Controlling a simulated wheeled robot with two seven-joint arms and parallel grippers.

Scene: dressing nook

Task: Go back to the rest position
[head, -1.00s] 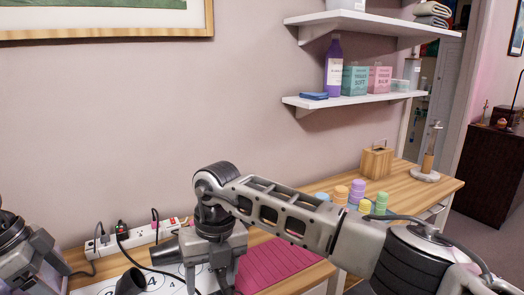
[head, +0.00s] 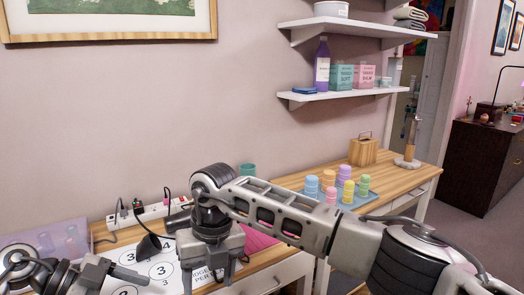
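My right arm reaches in from the right across the desk. My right gripper (head: 211,275) points down over the white number sheet (head: 122,254), its two fingers apart with printed paper visible between them. My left gripper (head: 135,277) is low at the left, over the near left part of the sheet. It points right, and the frame does not show its finger gap clearly. A dark nozzle-like item with a cord (head: 148,245) lies on the sheet, left of my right gripper.
A white power strip (head: 150,213) with plugs lies along the wall. A clear purple box (head: 62,238) stands at the left. A tray (head: 358,200) holds several coloured bottles behind my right arm. A wooden box (head: 363,152) and stand (head: 409,150) are farther right. Shelves (head: 335,95) hang above.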

